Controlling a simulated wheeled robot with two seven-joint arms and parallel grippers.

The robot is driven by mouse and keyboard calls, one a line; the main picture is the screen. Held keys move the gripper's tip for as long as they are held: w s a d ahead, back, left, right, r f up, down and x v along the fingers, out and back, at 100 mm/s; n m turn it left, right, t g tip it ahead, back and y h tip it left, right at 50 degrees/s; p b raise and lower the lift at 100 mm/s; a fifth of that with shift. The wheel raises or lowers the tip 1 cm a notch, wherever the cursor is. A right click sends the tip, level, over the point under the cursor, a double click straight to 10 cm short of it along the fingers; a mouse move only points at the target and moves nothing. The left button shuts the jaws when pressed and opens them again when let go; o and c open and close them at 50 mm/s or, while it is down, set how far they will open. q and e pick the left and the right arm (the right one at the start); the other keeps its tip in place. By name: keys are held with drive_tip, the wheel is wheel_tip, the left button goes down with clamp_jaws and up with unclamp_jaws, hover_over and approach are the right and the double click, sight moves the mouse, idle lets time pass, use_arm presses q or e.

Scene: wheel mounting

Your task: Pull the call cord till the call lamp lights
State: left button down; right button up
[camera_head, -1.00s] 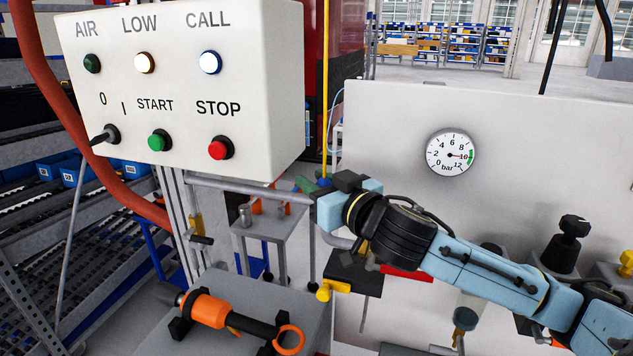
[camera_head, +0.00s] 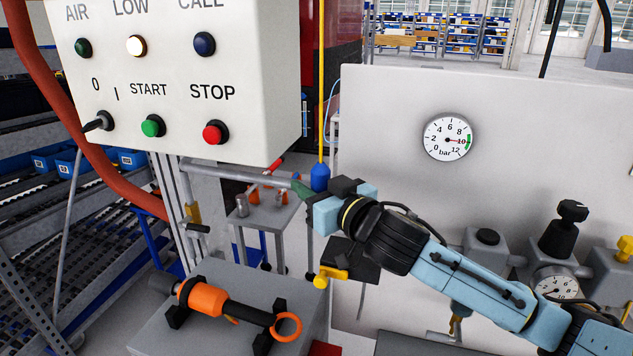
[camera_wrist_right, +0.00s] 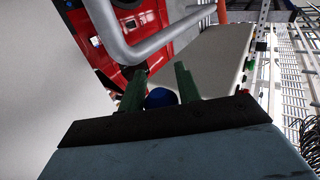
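The yellow call cord (camera_head: 322,80) hangs straight down beside the control box and ends in a blue handle (camera_head: 320,177). My right gripper (camera_head: 303,188) is at the handle's lower part. In the right wrist view the two green fingers stand apart and the blue handle (camera_wrist_right: 160,97) lies between them, with a small gap to the right finger. The gripper looks open. The call lamp (camera_head: 204,44) on the box is dark blue, unlit. My left gripper is not in view.
The white control box (camera_head: 170,80) has a lit LOW lamp (camera_head: 137,46) and START and STOP buttons. A grey bar (camera_head: 235,175) runs close behind the gripper. An orange-black tool (camera_head: 230,305) lies on a grey stand below. A pressure gauge (camera_head: 448,138) is on the panel at right.

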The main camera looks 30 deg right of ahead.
drive_tip(key=o, duration=0.3)
drive_tip(key=shift+r, duration=0.1)
drive_tip(key=s+p, duration=0.2)
drive_tip(key=s, duration=0.2)
drive_tip(key=s+d+p, duration=0.1)
drive_tip(key=s+p, duration=0.1)
drive_tip(key=s, duration=0.2)
drive_tip(key=s+d+p, duration=0.1)
drive_tip(key=s+p, duration=0.1)
drive_tip(key=s, duration=0.3)
drive_tip(key=shift+s+d, duration=0.1)
idle(0.7)
